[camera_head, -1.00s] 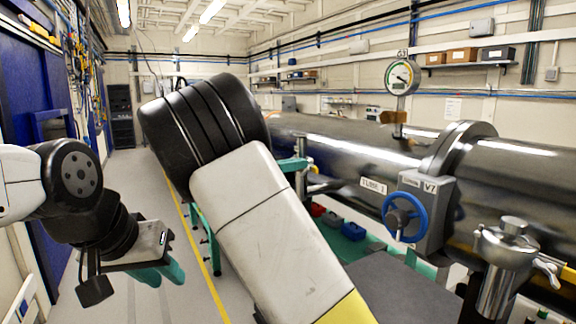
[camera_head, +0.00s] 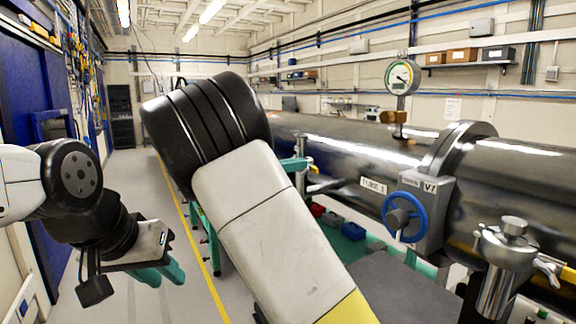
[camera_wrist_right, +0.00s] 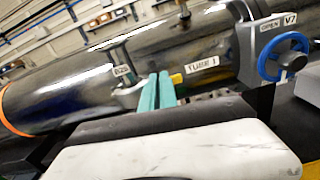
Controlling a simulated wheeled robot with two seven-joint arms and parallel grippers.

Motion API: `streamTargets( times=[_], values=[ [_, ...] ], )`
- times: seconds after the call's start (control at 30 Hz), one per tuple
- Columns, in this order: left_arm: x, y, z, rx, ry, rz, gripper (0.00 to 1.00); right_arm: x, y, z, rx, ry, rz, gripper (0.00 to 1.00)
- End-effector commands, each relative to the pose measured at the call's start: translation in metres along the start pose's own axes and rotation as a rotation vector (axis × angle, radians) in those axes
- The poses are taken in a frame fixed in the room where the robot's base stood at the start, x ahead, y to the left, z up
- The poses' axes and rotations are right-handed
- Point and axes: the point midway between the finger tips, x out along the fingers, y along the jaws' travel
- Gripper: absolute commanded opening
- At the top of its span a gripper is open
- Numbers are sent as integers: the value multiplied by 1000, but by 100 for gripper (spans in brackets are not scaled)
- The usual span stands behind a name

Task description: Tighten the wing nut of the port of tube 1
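Tube 1 (camera_head: 330,150) is a long shiny metal tube on the right; its label TUBE 1 also shows in the wrist view (camera_wrist_right: 202,62). A metal port (camera_head: 508,245) with a capped clamp stands at the lower right. A winged piece (camera_head: 548,270), which looks like the wing nut, sticks out on its right side. My left gripper (camera_head: 162,274) is low at the left, far from the port, its teal fingers seen side by side. My right gripper's teal fingers (camera_wrist_right: 156,92) lie close together with nothing visible between them, in front of the tube in the wrist view.
A valve V7 with a blue handwheel (camera_head: 404,217) stands left of the port. A round gauge (camera_head: 402,77) rises above the tube. Blue and red bins (camera_head: 352,230) sit below the tube. The floor aisle (camera_head: 165,215) at left is open.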

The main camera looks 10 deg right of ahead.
Motion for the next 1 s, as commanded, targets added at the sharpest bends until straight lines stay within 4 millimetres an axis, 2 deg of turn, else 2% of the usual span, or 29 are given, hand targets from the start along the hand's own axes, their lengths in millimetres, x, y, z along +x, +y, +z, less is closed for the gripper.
streamTargets(
  times=[1.0],
  values=[
    [0,0,0,0,0,0,28,0,-15,-8,919,3,-1,0]
  ],
)
